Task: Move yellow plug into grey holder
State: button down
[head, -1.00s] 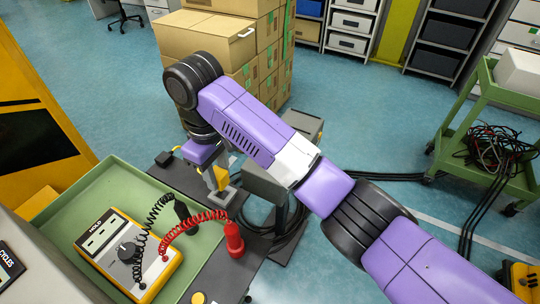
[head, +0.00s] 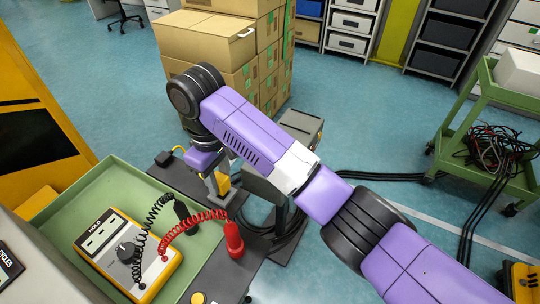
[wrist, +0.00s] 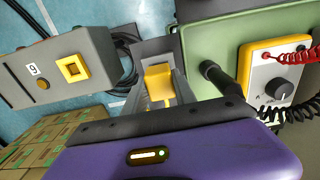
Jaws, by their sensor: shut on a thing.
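The yellow plug (wrist: 158,82) is a small yellow block between the grey fingers of my gripper (wrist: 160,96) in the wrist view. My gripper is shut on it. In the head view the yellow plug (head: 223,182) shows beside the fingers of my gripper (head: 217,192), above the dark bench strip. A grey box (wrist: 58,72) with a square yellow socket (wrist: 73,68) and a label "9" stands left of the plug in the wrist view, apart from it. I cannot tell surely which grey part is the holder. The plug's far end is hard to make out.
Cardboard boxes (head: 205,40) stand behind my arm. Black cables lie on the floor beside the grey box. A green cart (head: 490,120) stands at right.

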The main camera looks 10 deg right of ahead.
jog(key=shift+f, duration=1)
dwell(0.9)
jog(key=shift+s+f+p, duration=0.1)
jog(key=shift+f+p, duration=0.15)
jog(key=shift+p, duration=0.1)
dwell(0.8)
jog(key=c, duration=0.9)
grip_release()
jog(key=shift+r, duration=0.2)
